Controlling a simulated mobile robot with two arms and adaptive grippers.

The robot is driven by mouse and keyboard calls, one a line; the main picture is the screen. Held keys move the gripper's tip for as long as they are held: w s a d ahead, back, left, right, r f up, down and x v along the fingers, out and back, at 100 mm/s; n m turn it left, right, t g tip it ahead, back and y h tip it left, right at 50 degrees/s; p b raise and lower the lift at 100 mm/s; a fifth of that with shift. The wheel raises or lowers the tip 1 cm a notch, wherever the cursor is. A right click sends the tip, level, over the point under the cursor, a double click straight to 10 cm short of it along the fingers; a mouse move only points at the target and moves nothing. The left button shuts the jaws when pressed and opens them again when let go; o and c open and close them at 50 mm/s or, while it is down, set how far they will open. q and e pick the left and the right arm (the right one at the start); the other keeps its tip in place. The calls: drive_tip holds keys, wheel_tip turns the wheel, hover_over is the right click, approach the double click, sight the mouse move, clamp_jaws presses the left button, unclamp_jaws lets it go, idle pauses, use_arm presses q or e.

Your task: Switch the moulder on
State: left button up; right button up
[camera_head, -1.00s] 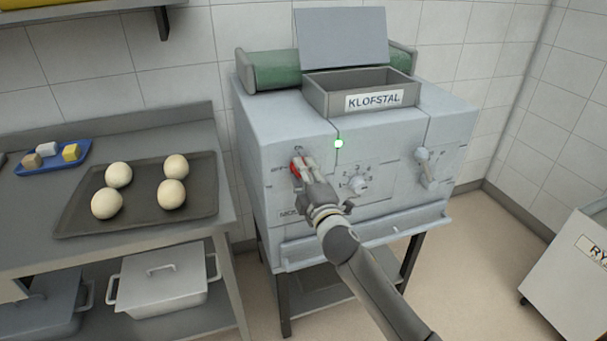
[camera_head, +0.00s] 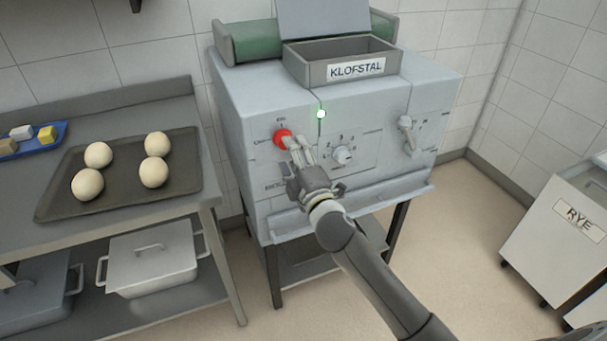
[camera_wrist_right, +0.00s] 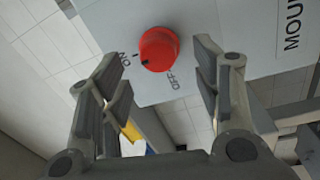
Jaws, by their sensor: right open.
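The moulder (camera_head: 255,100) is a pale grey machine labelled KLOFSTAL, with a green lamp (camera_head: 321,114) lit on its front. Its round red switch knob (camera_head: 283,138) is at the left of the front panel. In the right wrist view the red knob (camera_wrist_right: 159,48) has a dark mark on the side facing ON, away from OFF. My right gripper (camera_head: 299,146) is open, just to the lower right of the knob. In the wrist view its fingers (camera_wrist_right: 163,85) stand apart with the knob beyond them, and nothing is held. My left gripper is not in view.
A numbered dial (camera_head: 342,154) and a grey lever (camera_head: 406,134) are right of the knob. A table at left bears a dark tray (camera_head: 125,185) with several dough balls and a blue tray (camera_head: 50,141). A RYE bin (camera_head: 560,215) stands at right.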

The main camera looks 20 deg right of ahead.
drive_tip(key=s, duration=0.8)
drive_tip(key=shift+d+f, duration=0.15)
drive_tip(key=shift+f, duration=0.15)
drive_tip(key=shift+w, duration=0.1)
drive_tip(key=s+d+f+m+g, duration=0.1)
drive_tip(key=s+f+m+g, duration=0.15)
drive_tip(key=f, duration=1.05)
drive_tip(key=s+d+f+m+g, duration=0.1)
drive_tip(key=s+f+m+g, duration=0.2)
drive_tip(key=f, duration=1)
drive_tip(key=s+d+f+m+g, duration=0.1)
drive_tip(key=s+f+g, duration=0.25)
drive_tip(key=f, duration=0.95)
drive_tip(key=s+f+m+g, duration=0.4)
drive_tip(key=s+f+g, duration=0.1)
drive_tip(key=s+f, duration=1.3)
drive_tip(key=s+f+m+g, duration=0.1)
drive_tip(key=s+f+g, duration=0.1)
drive_tip(key=s, duration=0.9)
drive_tip(key=s+f+m+g, duration=0.1)
drive_tip(key=s+f, duration=0.3)
drive_tip(key=s, duration=0.6)
drive_tip(key=shift+s+d+m+g+h, duration=0.15)
drive_tip(key=shift+s+m+g+h, duration=0.2)
drive_tip(key=shift+m, duration=0.4)
